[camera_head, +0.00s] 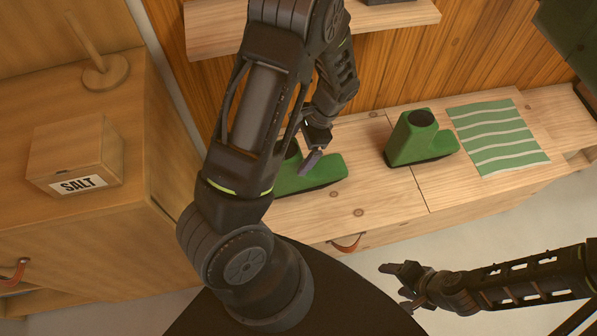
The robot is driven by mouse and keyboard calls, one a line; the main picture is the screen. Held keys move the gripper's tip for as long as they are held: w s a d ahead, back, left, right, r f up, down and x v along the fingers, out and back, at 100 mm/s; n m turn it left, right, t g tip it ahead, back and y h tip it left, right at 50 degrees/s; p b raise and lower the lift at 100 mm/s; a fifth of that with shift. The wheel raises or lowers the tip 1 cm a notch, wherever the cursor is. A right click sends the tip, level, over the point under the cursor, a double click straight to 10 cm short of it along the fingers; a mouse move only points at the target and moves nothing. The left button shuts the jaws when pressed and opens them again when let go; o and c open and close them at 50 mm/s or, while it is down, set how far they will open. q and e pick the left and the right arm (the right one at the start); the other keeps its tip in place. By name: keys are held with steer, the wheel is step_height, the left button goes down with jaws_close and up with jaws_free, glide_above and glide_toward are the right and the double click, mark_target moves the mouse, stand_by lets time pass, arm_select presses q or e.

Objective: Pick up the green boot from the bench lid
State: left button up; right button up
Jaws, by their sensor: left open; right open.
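Two green boots are on the pale wooden bench lid (375,205). One green boot (322,176) is left of the lid's seam, its toe pointing right; my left arm hides part of it. The other green boot (427,143) stands upright right of the first, near the seam, with a dark opening on top. My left gripper (311,158) points down at the left boot, its fingertips over or beside the boot's shaft; I cannot tell whether they touch. It is open. My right gripper (392,283) is open and empty, in front of the bench and away from both boots.
A green and white striped cloth (498,137) lies at the bench's right. A leather pull (346,243) is on the bench front. At left, a cabinet holds a SALT box (73,156) and a wooden peg stand (104,70). A shelf (213,29) hangs above the bench.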

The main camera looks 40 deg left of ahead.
arm_select(q)
steer(key=x, duration=0.2)
steer(key=shift+s+a+f, duration=0.1)
steer(key=shift+f, duration=0.25)
steer(key=shift+c, duration=0.2)
jaws_close()
stand_by(0.9)
